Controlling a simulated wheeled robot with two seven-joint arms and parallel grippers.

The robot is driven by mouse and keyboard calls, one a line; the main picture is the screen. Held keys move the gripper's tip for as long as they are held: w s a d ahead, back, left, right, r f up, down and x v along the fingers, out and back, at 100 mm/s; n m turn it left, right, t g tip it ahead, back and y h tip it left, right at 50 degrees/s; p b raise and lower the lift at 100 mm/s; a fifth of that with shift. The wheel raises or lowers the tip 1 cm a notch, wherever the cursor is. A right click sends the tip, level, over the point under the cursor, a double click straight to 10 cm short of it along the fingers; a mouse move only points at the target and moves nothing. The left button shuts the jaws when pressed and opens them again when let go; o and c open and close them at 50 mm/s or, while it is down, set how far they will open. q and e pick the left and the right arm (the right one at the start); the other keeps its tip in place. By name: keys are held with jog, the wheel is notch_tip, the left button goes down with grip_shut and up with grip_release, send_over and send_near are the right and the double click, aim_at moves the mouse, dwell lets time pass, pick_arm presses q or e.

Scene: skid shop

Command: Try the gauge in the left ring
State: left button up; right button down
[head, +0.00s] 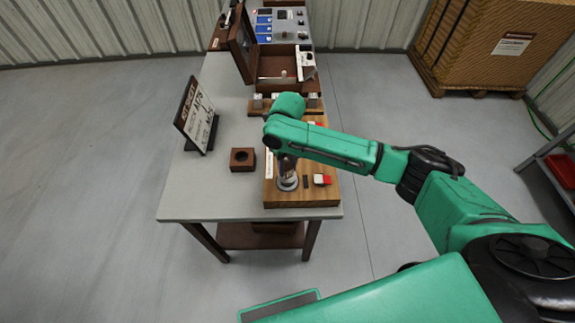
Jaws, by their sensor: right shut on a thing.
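My right gripper (286,168) points down over the near part of a wooden board (322,198) on the table. Any second ring is hidden by my arm. My left gripper is not in view.
A small dark wooden block with a round hole (243,159) stands left of the board. A sign (197,115) stands behind it. A red and white piece (322,180) lies right of the ring. An open wooden case (245,45) is farther back on the grey table (190,190).

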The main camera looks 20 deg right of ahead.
jog(key=shift+f+b, duration=0.7)
jog(key=shift+f, duration=0.7)
dwell(0.4)
dwell(0.8)
notch_tip(320, 180, up, 7)
jog(key=p, duration=0.6)
jog(key=shift+f, duration=0.2)
jog(key=shift+r+p, duration=1.1)
jog(key=shift+r, duration=0.2)
